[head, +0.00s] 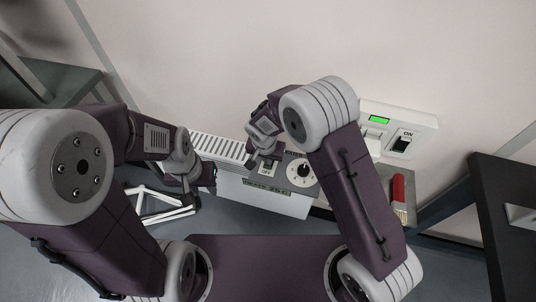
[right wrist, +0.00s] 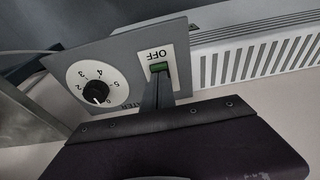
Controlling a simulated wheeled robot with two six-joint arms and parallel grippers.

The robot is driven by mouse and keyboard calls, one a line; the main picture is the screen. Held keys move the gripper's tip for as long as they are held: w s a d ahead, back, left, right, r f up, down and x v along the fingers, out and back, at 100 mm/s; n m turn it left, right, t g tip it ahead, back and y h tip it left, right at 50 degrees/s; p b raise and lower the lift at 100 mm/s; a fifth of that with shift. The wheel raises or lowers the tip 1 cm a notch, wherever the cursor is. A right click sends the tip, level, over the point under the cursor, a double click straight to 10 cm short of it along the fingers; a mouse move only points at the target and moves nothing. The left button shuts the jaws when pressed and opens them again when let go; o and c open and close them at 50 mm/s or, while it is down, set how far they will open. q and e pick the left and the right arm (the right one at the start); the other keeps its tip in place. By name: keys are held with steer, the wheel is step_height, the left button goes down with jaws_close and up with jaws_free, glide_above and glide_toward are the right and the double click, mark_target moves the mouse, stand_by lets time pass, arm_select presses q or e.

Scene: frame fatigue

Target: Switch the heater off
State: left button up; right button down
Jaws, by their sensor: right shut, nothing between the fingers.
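The heater (head: 222,146) is a white slatted unit along the wall; its grille (right wrist: 260,58) also shows in the right wrist view. Its grey control panel (right wrist: 125,50) carries a black dial (right wrist: 96,92) on a white numbered face and a green rocker switch (right wrist: 160,68) beside an OFF label. My right gripper (right wrist: 157,92) is shut and empty, its fingertips at the switch, touching it or very close. In the head view my right gripper (head: 257,160) is over the panel beside the dial (head: 303,171). My left gripper (head: 208,180) is left of the panel, its fingers too small to read.
A white wall box (head: 400,128) with a green display and an ON switch is right of the heater. A red-handled brush (head: 398,190) lies below it. A dark table (head: 505,200) is at far right. A white wire frame (head: 150,212) is below my left gripper.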

steer(key=shift+f, duration=0.25)
steer(key=shift+s+a+f+b, duration=0.1)
steer(key=shift+s+f+b, duration=0.1)
steer(key=shift+f+b, duration=0.35)
steer(key=shift+s+f+b, duration=0.15)
steer(key=shift+f+b, duration=0.2)
steer(key=shift+b, duration=0.3)
steer(key=shift+r+p, duration=0.45)
steer(key=shift+w+r, duration=0.1)
steer(key=shift+w, duration=0.05)
steer(key=shift+w+r+p, duration=0.2)
steer(key=shift+w+p, duration=0.15)
steer(key=shift+p, duration=0.1)
steer(key=shift+w+d, duration=0.2)
steer(key=shift+w, duration=0.05)
